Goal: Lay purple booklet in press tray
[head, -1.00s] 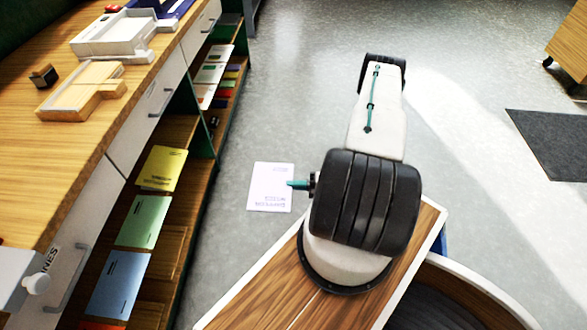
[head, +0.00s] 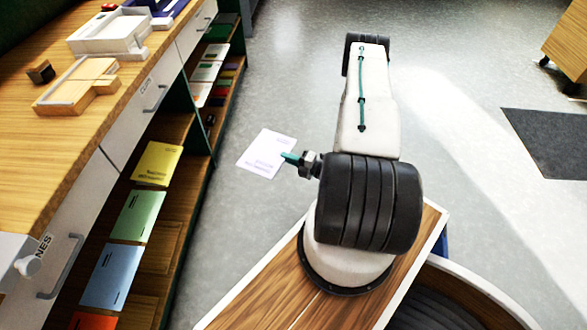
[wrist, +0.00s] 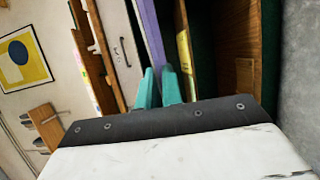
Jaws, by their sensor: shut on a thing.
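The purple booklet (head: 264,154) looks pale lavender in the head view, with dark print on its face. My gripper (head: 291,158), with teal fingertips, is shut on its right edge and holds it out over the aisle, clear of the shelves. In the wrist view the booklet (wrist: 150,35) is a thin purple strip seen edge-on, rising from between the teal fingers (wrist: 158,88). Trays stand on the worktop at upper left: a wooden one (head: 56,103), a white one (head: 82,46) and a dark blue one (head: 166,22). I cannot tell which is the press tray.
The wooden worktop (head: 60,170) runs along the left. Below it, open shelves hold yellow (head: 158,163), green (head: 137,215) and blue (head: 112,275) booklets. A drawer handle (head: 62,268) sticks out. Grey floor (head: 270,75) ahead is clear; a dark mat (head: 550,140) lies right.

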